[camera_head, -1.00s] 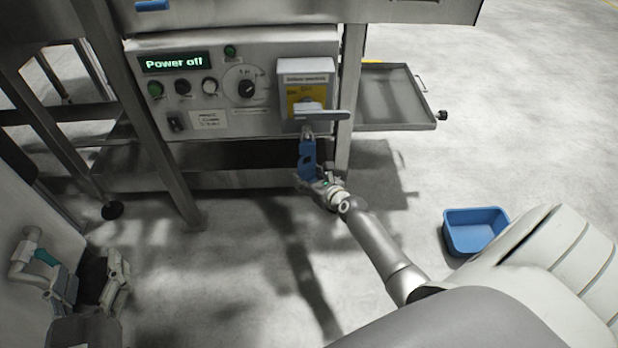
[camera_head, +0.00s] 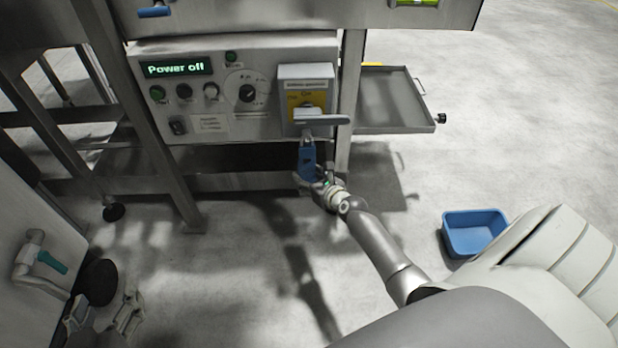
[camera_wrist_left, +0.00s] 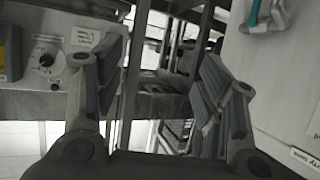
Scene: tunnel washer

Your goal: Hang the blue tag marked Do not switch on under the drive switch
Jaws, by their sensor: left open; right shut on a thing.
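The blue tag (camera_head: 307,158) is in my right gripper (camera_head: 316,180), which is shut on its lower part. The tag stands upright directly below the drive switch (camera_head: 306,97), a grey box with a yellow plate and a grey handle across its lower part. The tag's top reaches up close to the handle; I cannot tell whether it touches or hangs there. The writing on the tag cannot be read. My left gripper (camera_head: 105,316) is at the lower left, far from the switch. It is open and empty in the left wrist view (camera_wrist_left: 155,95).
The control panel (camera_head: 220,120) reads "Power off" and carries several knobs. A tray (camera_head: 395,115) sticks out to its right. A blue bin (camera_head: 474,231) stands on the floor at right. A pipe with a teal lever (camera_head: 52,261) is near my left gripper. The middle floor is clear.

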